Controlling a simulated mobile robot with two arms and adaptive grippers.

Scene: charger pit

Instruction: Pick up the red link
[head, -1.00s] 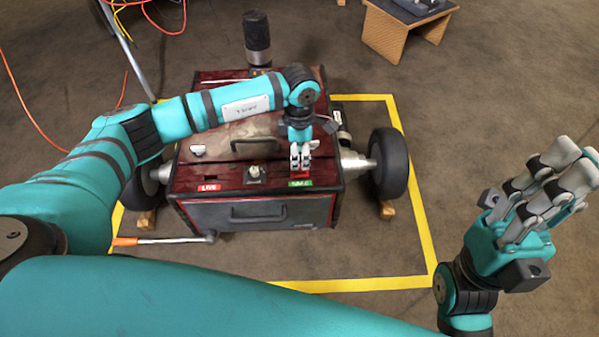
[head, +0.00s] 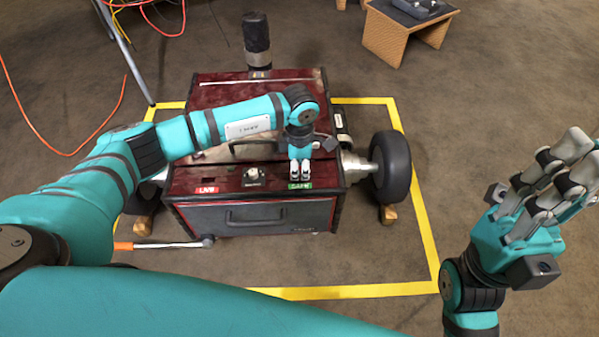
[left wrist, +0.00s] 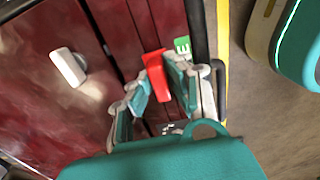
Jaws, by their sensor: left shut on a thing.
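The red link (left wrist: 155,72) shows in the left wrist view as a short red bar between the two fingers of my left gripper (left wrist: 160,88). It sits over the dark red top of the cart, beside the green label (left wrist: 182,47). In the head view my left gripper (head: 299,174) points down at the front right of the cart top, just behind the green SAFE label (head: 300,185). It is shut on the link, which its fingers hide there. My right gripper (head: 560,185) is raised at the right, away from the cart, with its fingers apart and empty.
The dark red cart (head: 190,225) has a black handle, wheels (head: 389,165) and a knob (head: 254,177) beside the red LIVE label (head: 207,190). Yellow floor tape (head: 425,215) surrounds it. An orange-handled bar (head: 150,245) lies at the front left. A wooden stand (head: 385,40) is at the back.

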